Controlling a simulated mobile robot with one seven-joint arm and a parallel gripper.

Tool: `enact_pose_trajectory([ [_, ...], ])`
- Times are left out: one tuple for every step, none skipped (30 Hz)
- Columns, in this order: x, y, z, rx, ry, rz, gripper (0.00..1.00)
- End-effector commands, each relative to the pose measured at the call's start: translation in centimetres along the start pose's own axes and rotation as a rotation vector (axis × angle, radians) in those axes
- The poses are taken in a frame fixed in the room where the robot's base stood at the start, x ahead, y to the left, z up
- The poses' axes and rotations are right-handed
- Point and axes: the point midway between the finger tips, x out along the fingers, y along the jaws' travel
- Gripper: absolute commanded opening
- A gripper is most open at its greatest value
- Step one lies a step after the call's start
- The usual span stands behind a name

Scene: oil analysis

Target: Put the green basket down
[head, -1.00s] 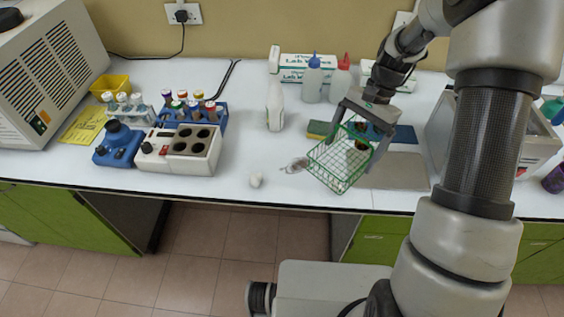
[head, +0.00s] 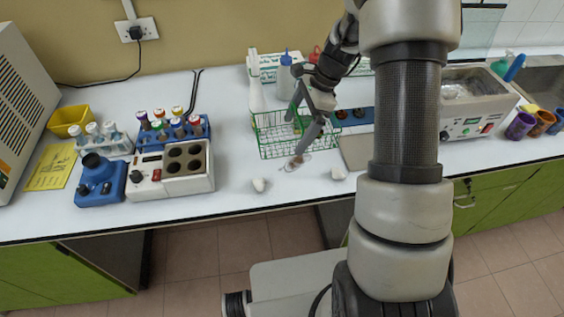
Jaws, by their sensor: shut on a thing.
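The green wire basket (head: 272,150) is at the middle of the white bench. It looks level and close to the bench top; I cannot tell whether its bottom touches the surface. My gripper (head: 298,132) is shut on the basket, with its fingers reaching down at the basket's right side. The arm comes from the right and hides part of the bench behind it.
A small clear item (head: 294,163) and small white pieces (head: 258,184) lie in front. A block heater (head: 185,172) and tube rack (head: 176,132) stand left. A water bath (head: 465,105) stands right.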

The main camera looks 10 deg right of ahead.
Motion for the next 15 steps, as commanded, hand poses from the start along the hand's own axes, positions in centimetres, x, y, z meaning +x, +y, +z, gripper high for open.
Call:
enact_pose_trajectory([
  [-0.1, -0.1, -0.1, 0.014, 0.0, -0.007, 0.66],
  [-0.1, -0.2, -0.1, 0.021, -0.001, -0.009, 0.66],
  [0.1, -0.2, -0.2, 0.029, -0.002, -0.011, 0.66],
  [0.3, -0.2, -0.3, 0.033, -0.003, -0.012, 0.66],
  [0.6, -0.2, -0.5, 0.036, -0.003, -0.012, 0.66],
  [1.2, -0.2, -0.7, 0.038, -0.004, -0.011, 0.66],
  [1.8, -0.2, -0.9, 0.039, -0.004, -0.01, 0.66],
  [2.3, -0.1, -1.1, 0.039, -0.004, -0.01, 0.66],
  [3.1, -0.1, -1.4, 0.039, -0.004, -0.009, 0.66],
  [3.6, -0.1, -1.6, 0.038, -0.004, -0.01, 0.66],
  [4.0, -0.2, -1.8, 0.037, -0.004, -0.01, 0.66],
  [4.6, -0.1, -2.1, 0.037, -0.004, -0.01, 0.66],
  [4.9, -0.2, -2.2, 0.037, -0.004, -0.012, 0.66],
  [5.2, -0.2, -2.3, 0.037, -0.004, -0.013, 0.66],
  [5.4, -0.2, -2.4, 0.037, -0.004, -0.013, 0.66],
])
